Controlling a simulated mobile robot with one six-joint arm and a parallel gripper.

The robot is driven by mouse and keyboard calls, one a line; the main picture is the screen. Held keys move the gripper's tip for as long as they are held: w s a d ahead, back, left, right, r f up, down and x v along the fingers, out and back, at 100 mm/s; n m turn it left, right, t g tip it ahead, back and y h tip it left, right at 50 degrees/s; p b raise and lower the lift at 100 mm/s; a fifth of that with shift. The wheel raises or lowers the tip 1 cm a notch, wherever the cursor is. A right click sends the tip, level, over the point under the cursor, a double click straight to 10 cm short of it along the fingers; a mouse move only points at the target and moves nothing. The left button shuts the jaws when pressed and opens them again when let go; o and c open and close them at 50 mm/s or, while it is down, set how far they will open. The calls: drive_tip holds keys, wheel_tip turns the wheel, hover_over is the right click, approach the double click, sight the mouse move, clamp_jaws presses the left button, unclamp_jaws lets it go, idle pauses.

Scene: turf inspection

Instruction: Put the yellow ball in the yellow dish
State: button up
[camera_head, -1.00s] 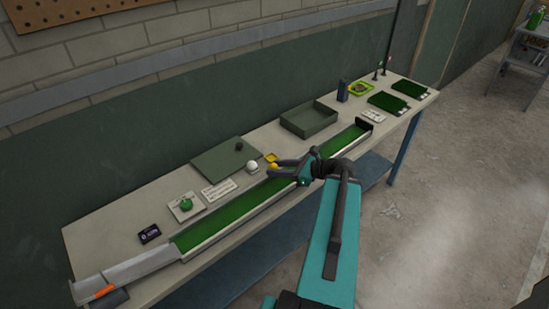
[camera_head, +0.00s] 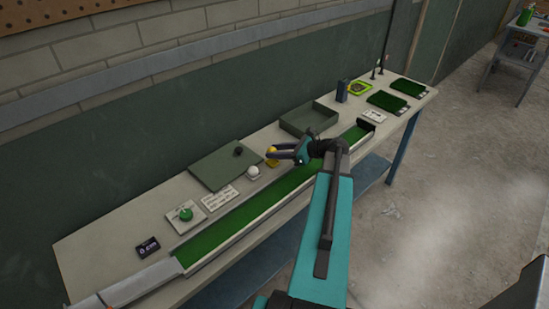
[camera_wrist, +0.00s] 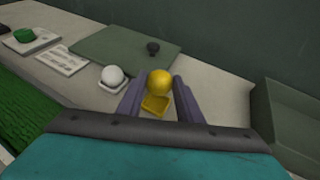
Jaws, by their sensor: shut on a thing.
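My gripper (camera_head: 273,151) is shut on the yellow ball (camera_head: 271,149), which also shows between the two fingers in the wrist view (camera_wrist: 159,82). The small square yellow dish (camera_head: 272,162) sits on the bench just below the ball in the head view. In the wrist view the dish (camera_wrist: 155,106) lies between the fingers, below the ball in the picture and partly covered by it. The ball appears held above the dish; I cannot tell the exact gap.
A white ball (camera_wrist: 113,75) on a white dish stands left of the yellow dish. Behind is a flat green-grey board (camera_wrist: 120,45) with a dark knob. A green-grey tray (camera_head: 308,118) stands to the right. A long green turf channel (camera_head: 250,217) runs along the front.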

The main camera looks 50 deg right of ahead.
sight(277, 164)
drive_tip(key=shift+d, duration=0.1)
drive_tip(key=shift+f+b, duration=1.5)
drive_tip(key=shift+f, duration=0.25)
drive_tip(key=shift+s+f, duration=0.1)
drive_tip(key=shift+f, duration=0.35)
